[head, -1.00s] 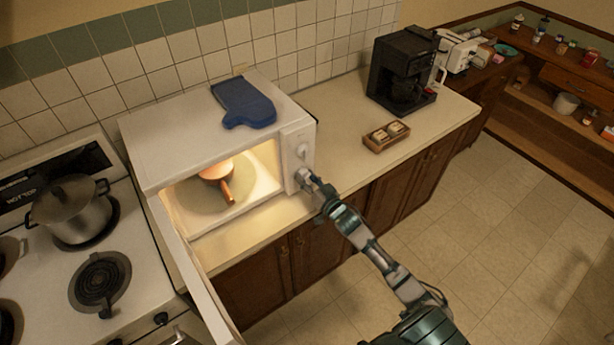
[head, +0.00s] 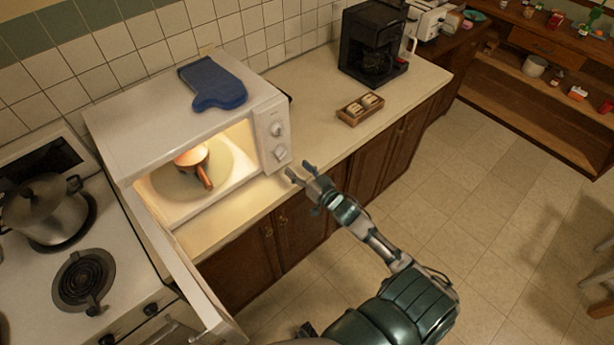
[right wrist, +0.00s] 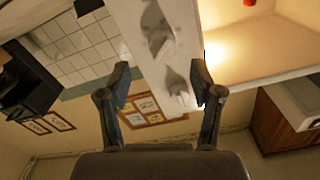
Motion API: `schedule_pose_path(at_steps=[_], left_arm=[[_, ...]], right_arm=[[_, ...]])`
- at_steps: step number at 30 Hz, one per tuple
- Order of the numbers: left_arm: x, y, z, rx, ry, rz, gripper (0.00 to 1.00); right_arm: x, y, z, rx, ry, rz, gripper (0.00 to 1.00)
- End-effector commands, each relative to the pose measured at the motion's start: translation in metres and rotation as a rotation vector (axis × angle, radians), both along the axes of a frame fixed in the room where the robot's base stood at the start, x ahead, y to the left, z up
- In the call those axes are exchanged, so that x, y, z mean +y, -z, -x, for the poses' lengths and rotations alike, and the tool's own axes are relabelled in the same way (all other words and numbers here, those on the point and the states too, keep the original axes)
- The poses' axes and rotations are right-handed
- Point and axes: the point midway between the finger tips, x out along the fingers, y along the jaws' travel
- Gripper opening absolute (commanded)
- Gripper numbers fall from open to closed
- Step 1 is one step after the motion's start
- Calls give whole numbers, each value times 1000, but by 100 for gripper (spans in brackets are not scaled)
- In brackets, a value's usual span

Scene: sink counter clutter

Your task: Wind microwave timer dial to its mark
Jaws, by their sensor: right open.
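The white microwave (head: 150,125) stands on the counter with its door open and its inside lit. Its control panel (head: 268,115) carries an upper dial (head: 278,128) and a lower dial (head: 281,153); I cannot read a mark by either. My right gripper (head: 297,171) is open and empty, just in front of and below the lower dial, apart from it. In the right wrist view the open fingers (right wrist: 162,74) frame the panel, with one dial (right wrist: 178,86) between them and another (right wrist: 157,32) farther up the picture. My left gripper is not in view.
The open microwave door (head: 180,262) juts forward left of my right arm. A copper pan (head: 205,172) sits inside the microwave. A blue mitt (head: 215,84) lies on top. A small wooden tray (head: 360,109) and a black coffee maker (head: 372,45) stand on the counter to the right.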

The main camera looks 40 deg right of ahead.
Motion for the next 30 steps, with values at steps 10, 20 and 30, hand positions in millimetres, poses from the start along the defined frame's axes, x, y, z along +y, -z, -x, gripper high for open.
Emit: schedule_pose_path(at_steps=[10, 20, 30], left_arm=[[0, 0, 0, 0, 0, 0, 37], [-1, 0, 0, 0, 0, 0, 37], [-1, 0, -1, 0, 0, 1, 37]], right_arm=[[-4, 1, 45, 1, 0, -1, 65], [-4, 1, 46, 1, 1, -1, 65], [-10, 20, 45, 34, 17, 6, 65]])
